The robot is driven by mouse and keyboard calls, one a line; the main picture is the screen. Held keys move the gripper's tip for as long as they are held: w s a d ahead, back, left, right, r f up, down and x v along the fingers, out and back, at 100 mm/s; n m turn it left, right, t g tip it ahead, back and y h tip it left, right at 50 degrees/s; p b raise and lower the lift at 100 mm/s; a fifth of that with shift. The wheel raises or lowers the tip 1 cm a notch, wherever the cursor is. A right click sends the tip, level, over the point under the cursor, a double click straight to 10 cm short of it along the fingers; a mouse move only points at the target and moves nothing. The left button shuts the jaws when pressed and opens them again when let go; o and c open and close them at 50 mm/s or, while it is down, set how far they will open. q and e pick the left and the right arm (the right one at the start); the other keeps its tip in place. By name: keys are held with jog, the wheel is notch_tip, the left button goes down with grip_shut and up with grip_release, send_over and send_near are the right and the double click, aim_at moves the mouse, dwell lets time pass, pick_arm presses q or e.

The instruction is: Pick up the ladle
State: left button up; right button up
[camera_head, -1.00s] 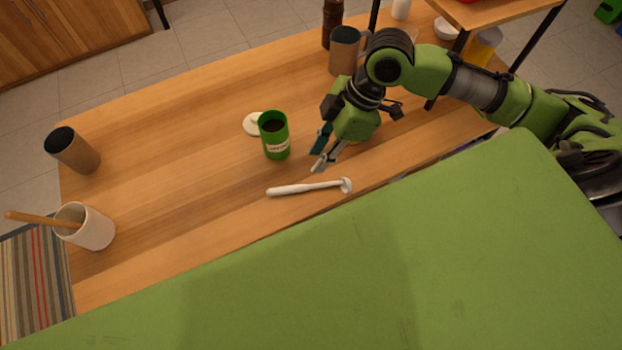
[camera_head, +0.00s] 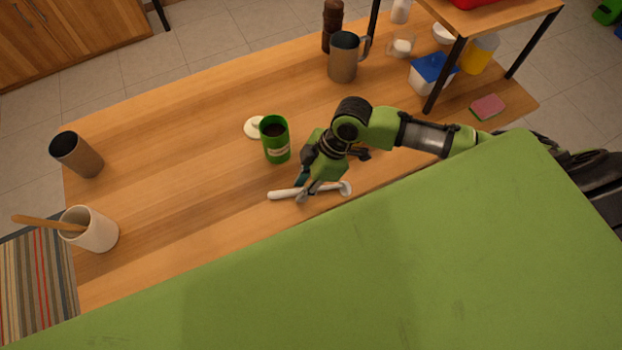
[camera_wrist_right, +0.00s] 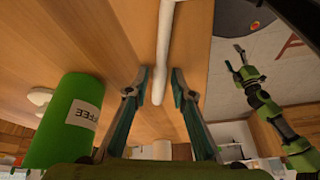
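The white ladle (camera_head: 282,193) lies on the wooden table near its front edge, handle to the left and small bowl end to the right. My right gripper (camera_head: 304,190) is over the middle of the ladle. In the right wrist view, the open fingers of the right gripper (camera_wrist_right: 159,76) are on either side of the ladle's handle (camera_wrist_right: 160,60), with gaps showing. My left gripper (camera_wrist_right: 240,68) shows in the right wrist view, away from the table, fingers spread and empty. It is outside the head view.
A green coffee can (camera_head: 275,142) stands just behind the ladle, left of my right gripper, with a pale lid (camera_head: 252,128) behind it. A cup with a wooden utensil (camera_head: 95,230) and a dark-topped container (camera_head: 78,157) stand at the left. The table's middle left is clear.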

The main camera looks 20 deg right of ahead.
jog(key=shift+c, duration=0.4)
grip_shut()
jog(key=shift+r, duration=0.1)
